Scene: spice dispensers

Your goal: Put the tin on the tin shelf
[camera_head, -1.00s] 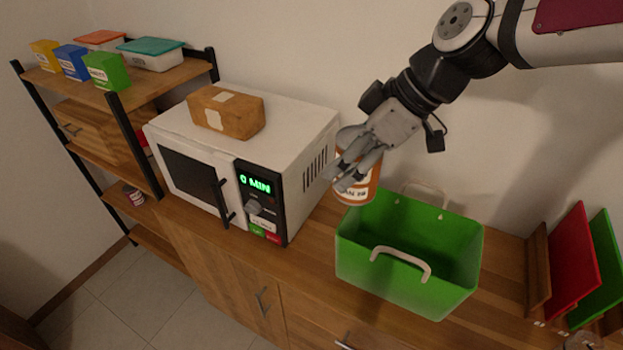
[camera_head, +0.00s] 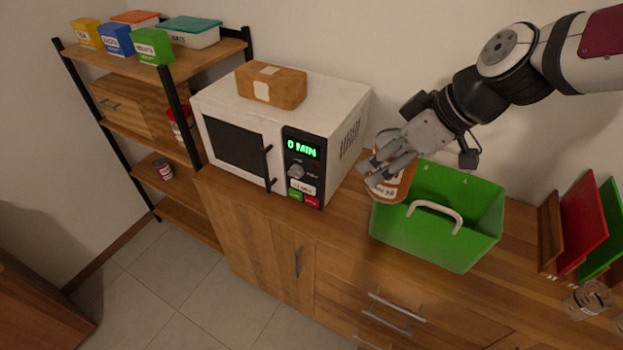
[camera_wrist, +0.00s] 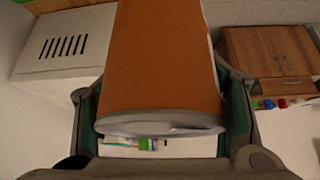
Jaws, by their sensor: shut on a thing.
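The tin (camera_head: 391,186) is orange-brown with a white label and a pale metal rim. My gripper (camera_head: 378,172) is shut on it and holds it up between the microwave and the green basket. In the wrist view the tin (camera_wrist: 165,60) fills the middle, between the two fingers of my gripper (camera_wrist: 162,110). On the black-framed shelf unit at the left, a small labelled tin (camera_head: 163,169) stands on a lower shelf (camera_head: 180,184). A red-and-white container (camera_head: 181,125) shows partly on the shelf above, behind the post.
The green basket (camera_head: 432,243) stands on the wooden counter just right of and below my gripper. The white microwave (camera_head: 345,104) with a brown parcel (camera_head: 272,87) on top stands between the gripper and the shelf unit. Boxes fill the top shelf. A glass jar (camera_head: 588,300) is at the right.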

